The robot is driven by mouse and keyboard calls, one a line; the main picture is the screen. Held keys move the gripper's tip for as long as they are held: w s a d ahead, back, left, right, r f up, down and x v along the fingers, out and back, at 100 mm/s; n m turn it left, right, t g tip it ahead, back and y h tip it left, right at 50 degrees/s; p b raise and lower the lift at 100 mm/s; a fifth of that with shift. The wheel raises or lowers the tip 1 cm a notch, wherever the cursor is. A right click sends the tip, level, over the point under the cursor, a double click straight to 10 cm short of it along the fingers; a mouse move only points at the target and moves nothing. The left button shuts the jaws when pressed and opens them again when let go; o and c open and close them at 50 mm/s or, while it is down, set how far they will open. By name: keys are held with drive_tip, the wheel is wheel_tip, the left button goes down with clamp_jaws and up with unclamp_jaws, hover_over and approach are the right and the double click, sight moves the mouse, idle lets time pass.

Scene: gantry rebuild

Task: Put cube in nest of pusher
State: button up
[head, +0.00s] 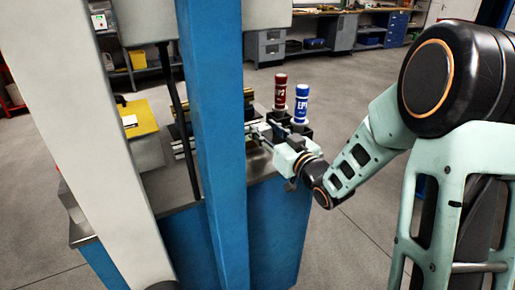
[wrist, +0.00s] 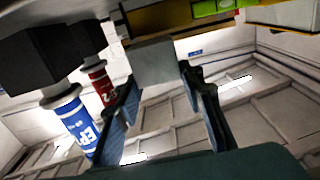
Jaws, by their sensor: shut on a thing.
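In the wrist view a plain grey cube (wrist: 153,62) sits between the tips of my gripper (wrist: 160,82). The two dark fingers are shut on its sides. In the head view my gripper (head: 257,134) reaches left over the blue bench, just right of a blue post; the cube cannot be made out there. No pusher or nest can be clearly identified. A brown-gold bar (wrist: 165,20) and a bright green part (wrist: 212,8) lie beyond the cube at the top of the wrist view. The post hides part of the bench's fixtures in the head view.
A red bottle (head: 280,92) and a blue bottle (head: 301,104) stand in black holders close behind my gripper. The blue post (head: 212,150) and a pale post (head: 85,130) stand in front of the bench. A yellow plate (head: 140,119) lies farther left.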

drive_tip(key=shift+f+b, duration=0.35)
drive_tip(key=shift+f, duration=1.9)
drive_tip(key=shift+f+b, duration=0.25)
drive_tip(key=shift+b, duration=0.05)
drive_tip(key=o, duration=1.3)
drive_tip(key=shift+r, duration=0.1)
drive_tip(key=shift+o, duration=0.2)
drive_tip(key=shift+r, duration=0.1)
